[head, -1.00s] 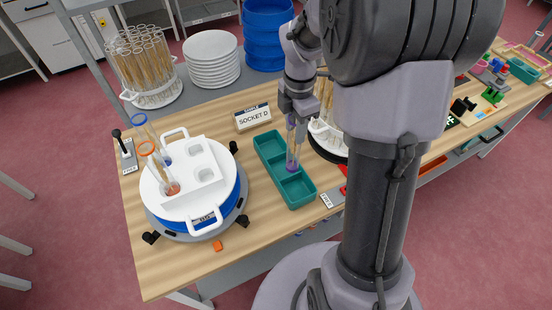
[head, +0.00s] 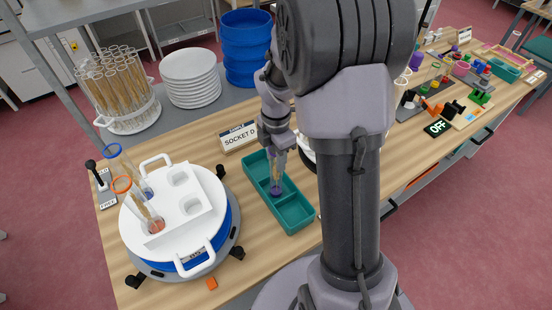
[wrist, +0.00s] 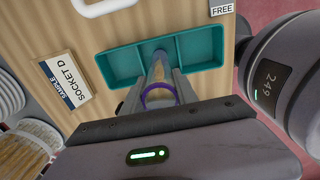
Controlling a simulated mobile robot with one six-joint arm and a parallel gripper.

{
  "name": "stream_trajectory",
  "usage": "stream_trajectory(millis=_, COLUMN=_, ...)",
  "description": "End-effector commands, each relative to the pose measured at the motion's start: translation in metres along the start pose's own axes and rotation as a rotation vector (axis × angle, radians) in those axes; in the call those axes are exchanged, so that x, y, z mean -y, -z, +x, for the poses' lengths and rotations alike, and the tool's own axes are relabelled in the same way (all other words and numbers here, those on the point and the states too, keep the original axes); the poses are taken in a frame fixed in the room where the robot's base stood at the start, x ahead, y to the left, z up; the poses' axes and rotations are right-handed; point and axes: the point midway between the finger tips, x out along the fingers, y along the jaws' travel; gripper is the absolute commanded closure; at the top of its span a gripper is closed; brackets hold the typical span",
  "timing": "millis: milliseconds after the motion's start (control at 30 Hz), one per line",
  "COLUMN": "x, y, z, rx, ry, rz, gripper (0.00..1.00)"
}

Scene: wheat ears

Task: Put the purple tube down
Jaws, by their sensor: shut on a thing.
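My gripper (head: 276,162) is shut on the purple tube (head: 276,184), a clear tube with a purple ring, and points down at the teal tray (head: 296,221). The tube looks nearly upright. Its lower end appears over or in the tray's middle compartment; I cannot tell whether it touches the floor. In the wrist view the purple ring (wrist: 158,96) sits between the two fingers, with the teal tray (wrist: 207,47) beyond. The ring's near side is partly hidden by my gripper.
Left of the tray, a round blue-and-white device (head: 222,237) holds a white rack with an orange-ringed tube (head: 140,205) and a blue-ringed tube (head: 128,165). A "SOCKET D" sign (head: 240,136) stands behind the tray. Plates (head: 190,85) are stacked behind. My arm hides the table to the right.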

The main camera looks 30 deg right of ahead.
Motion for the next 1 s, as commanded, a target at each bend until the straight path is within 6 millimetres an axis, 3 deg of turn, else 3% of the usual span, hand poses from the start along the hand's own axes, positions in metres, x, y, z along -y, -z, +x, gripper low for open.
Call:
stream_trajectory(millis=100, x=0.0, y=0.0, z=0.004, rx=0.0, ry=0.0, rz=0.0, gripper=1.0)
stream_trajectory(millis=133, x=0.0, y=0.0, z=0.003, rx=0.0, ry=0.0, rz=0.0, gripper=0.59)
stream_trajectory(millis=200, x=0.0, y=0.0, z=0.003, rx=0.0, ry=0.0, rz=0.0, gripper=0.46)
stream_trajectory(millis=233, x=0.0, y=0.0, z=0.003, rx=0.0, ry=0.0, rz=0.0, gripper=0.43)
stream_trajectory(millis=567, x=0.0, y=0.0, z=-0.003, rx=0.0, ry=0.0, rz=0.0, gripper=0.43)
stream_trajectory(millis=900, x=-0.001, y=0.0, z=-0.095, rx=0.001, ry=-0.003, rz=0.001, gripper=0.43)
stream_trajectory(millis=1000, x=0.0, y=0.0, z=-0.112, rx=0.001, ry=-0.001, rz=0.0, gripper=0.43)
